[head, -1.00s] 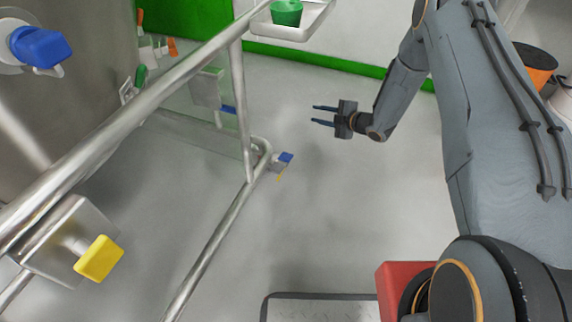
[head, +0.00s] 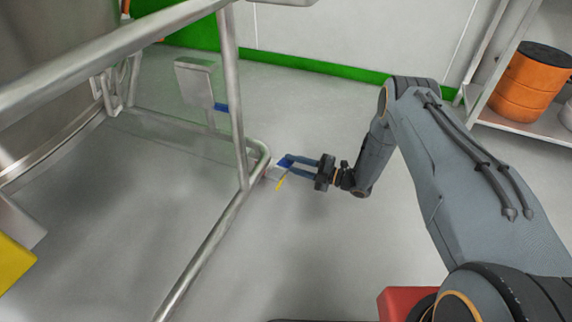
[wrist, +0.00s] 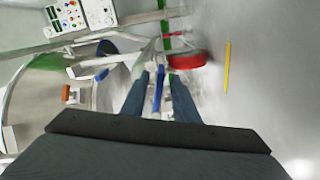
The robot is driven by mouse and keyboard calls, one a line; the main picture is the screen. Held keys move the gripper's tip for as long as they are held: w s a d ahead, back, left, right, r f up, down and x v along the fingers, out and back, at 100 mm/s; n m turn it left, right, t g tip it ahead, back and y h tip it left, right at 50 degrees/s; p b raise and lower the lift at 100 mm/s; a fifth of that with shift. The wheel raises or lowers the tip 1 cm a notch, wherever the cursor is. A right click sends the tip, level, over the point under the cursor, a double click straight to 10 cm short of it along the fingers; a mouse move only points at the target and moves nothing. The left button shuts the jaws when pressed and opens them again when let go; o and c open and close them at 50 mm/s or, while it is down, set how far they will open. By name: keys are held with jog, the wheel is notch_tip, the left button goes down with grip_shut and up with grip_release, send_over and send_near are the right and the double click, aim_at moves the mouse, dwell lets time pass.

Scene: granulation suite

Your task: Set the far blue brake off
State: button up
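A blue brake tab (head: 285,160) sits low at the near corner of the steel tube frame (head: 204,250) in the head view. My gripper (head: 292,165) is low over the floor with its two fingers pointing left at this tab. In the wrist view a narrow blue piece (wrist: 158,92) stands between my fingers (wrist: 158,76), with a gap showing on each side; the fingers are apart. A thin yellow strip (head: 281,182) is just below the near tab. The tab's exact tilt is hard to tell.
The steel rails stand left of my gripper. A yellow block (head: 14,264) is at the left edge. Orange drums (head: 533,78) stand on a shelf at upper right. The floor right of the frame is clear. A red disc (wrist: 187,60) shows in the wrist view.

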jog(key=shift+b+x, duration=0.4)
jog(key=shift+x, duration=0.9)
grip_shut()
dwell(0.5)
